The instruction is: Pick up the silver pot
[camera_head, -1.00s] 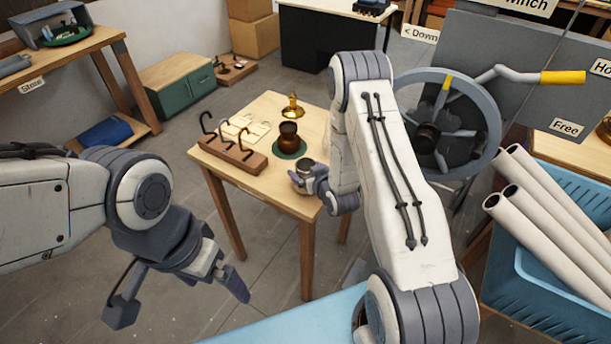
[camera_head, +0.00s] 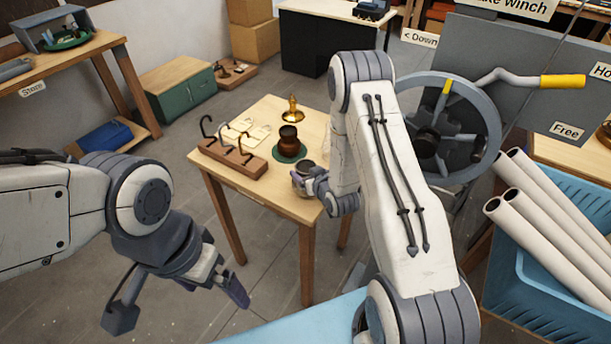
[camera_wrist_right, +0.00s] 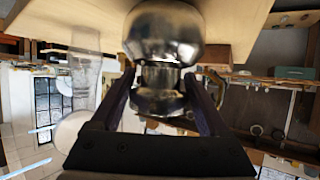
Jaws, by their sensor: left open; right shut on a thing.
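The silver pot (camera_wrist_right: 165,45) is a shiny, round-bodied metal vessel with a narrower neck and a flared end. It fills the top middle of the right wrist view. My right gripper (camera_wrist_right: 160,92) is shut on its neck, one finger on each side. In the head view the silver pot (camera_head: 303,168) shows at the front right edge of the small wooden table, partly hidden by my right gripper (camera_head: 318,180). I cannot tell whether it touches the tabletop. My left gripper (camera_head: 180,298) is open and empty, left of the table and in front of it.
A winch wheel (camera_head: 447,130) and a blue crate with pipes (camera_head: 530,290) are at right.

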